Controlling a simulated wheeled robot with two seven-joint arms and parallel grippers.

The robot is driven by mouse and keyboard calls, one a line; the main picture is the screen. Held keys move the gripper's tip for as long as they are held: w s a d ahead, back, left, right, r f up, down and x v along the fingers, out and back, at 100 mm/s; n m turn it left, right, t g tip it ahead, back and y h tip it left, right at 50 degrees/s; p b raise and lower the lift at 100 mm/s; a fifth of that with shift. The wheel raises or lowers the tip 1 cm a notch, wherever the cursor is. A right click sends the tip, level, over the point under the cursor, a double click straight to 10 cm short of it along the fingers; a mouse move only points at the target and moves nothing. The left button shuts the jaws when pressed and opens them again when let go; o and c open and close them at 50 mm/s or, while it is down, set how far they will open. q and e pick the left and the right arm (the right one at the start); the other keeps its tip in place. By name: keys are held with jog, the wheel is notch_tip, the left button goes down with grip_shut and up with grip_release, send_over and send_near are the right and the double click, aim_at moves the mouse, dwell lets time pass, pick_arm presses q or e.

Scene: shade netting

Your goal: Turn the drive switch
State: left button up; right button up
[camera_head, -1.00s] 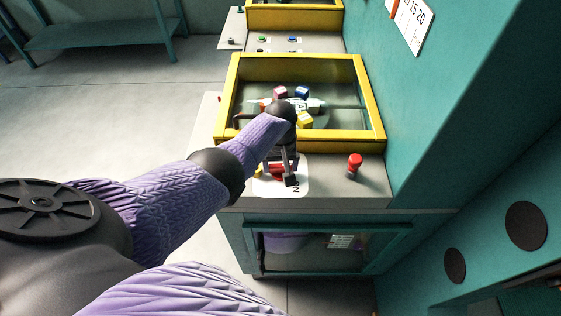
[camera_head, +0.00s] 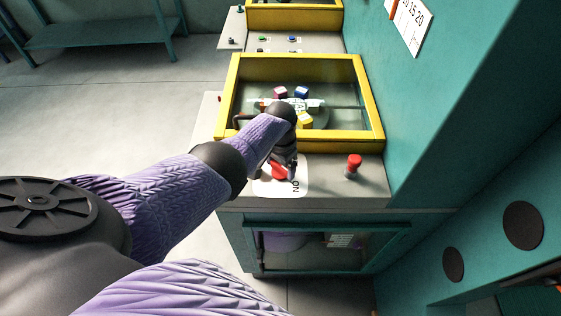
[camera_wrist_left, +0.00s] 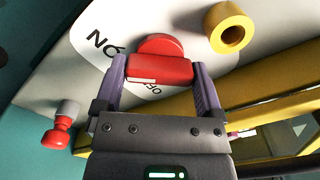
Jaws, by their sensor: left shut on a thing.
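The drive switch is a red knob with a raised grip bar (camera_wrist_left: 160,70) on a white plate (camera_wrist_left: 110,38) with black lettering. In the head view the knob (camera_head: 279,172) is partly hidden by my left gripper (camera_head: 284,163), and "ON" shows on the plate's right side. In the left wrist view my left gripper (camera_wrist_left: 161,72) has one finger on each side of the red bar and is shut on it. My right gripper is not in view.
A red button (camera_head: 354,163) stands right of the switch plate. A yellow ring-shaped part (camera_wrist_left: 229,28) is close beside the knob. Behind is a yellow-framed tray (camera_head: 374,110) with coloured cubes. A teal wall (camera_head: 420,110) bounds the right.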

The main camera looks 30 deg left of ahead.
pick_arm(q)
jog(key=shift+m, duration=0.5)
jog(key=o, duration=1)
jog(key=shift+c, duration=0.2)
notch_tip(320, 180, up, 10)
jog(key=p, duration=0.5)
jog(key=shift+p, duration=0.35)
jog(key=shift+f, duration=0.1)
